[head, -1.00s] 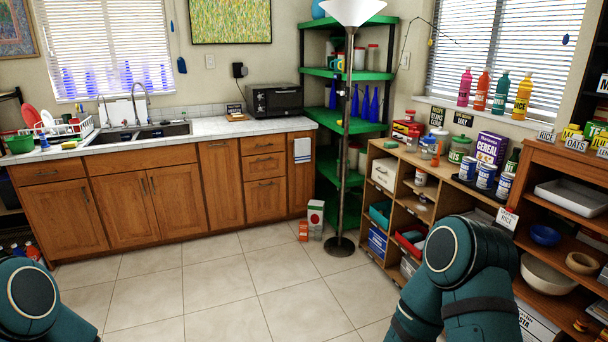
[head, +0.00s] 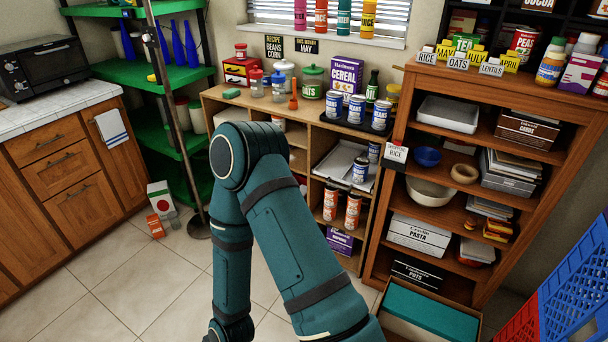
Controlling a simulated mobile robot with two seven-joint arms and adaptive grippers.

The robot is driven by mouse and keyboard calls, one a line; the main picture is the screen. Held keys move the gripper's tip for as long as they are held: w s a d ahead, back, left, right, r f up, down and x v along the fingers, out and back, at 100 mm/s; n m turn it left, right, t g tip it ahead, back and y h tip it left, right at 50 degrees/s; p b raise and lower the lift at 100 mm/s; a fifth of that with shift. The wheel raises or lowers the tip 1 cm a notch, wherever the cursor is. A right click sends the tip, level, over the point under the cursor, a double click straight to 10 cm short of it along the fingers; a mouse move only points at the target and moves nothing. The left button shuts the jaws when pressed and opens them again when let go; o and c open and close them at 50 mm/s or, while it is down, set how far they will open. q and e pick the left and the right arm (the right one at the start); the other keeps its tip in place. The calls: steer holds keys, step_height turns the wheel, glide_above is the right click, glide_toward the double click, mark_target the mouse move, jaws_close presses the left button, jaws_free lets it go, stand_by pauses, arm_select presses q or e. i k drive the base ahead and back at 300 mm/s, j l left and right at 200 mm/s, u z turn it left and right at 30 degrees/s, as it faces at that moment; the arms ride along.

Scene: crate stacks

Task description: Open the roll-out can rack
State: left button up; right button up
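In the head view, a pale rack or tray (head: 335,160) sits in an upper right compartment of the light wooden cubby shelf (head: 320,119). It looks like the can rack, but I cannot be certain. A blue-and-white can (head: 360,171) stands at its front right and another can (head: 374,151) sits behind it. I cannot tell how far the rack extends out. Two orange-labelled cans (head: 330,204) stand in the compartment below. One of my arms crosses in front of the shelf's left part and hides several compartments. Neither gripper shows.
A black tray (head: 345,123) with several cans stands on the cubby top. A brown bookcase (head: 388,185) stands right of it, with an open box (head: 440,336) on the floor before it. Blue and red crates (head: 575,280) stand at far right.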

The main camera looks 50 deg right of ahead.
mark_target(337, 165)
steer(key=i+z, duration=0.35)
steer(key=i+j+z, duration=0.1)
steer(key=i+z, duration=0.25)
steer(key=i+j+z, duration=0.15)
steer(key=z, duration=0.2)
steer(key=i+z, duration=0.2)
steer(key=z, duration=0.3)
steer(key=i+z, duration=0.15)
steer(key=z, duration=0.35)
steer(key=i+j+z, duration=0.15)
steer(key=z, duration=0.35)
steer(key=i+j+z, duration=0.15)
steer(key=z, duration=0.2)
steer(key=i+j+z, duration=0.3)
steer(key=k+l, duration=0.1)
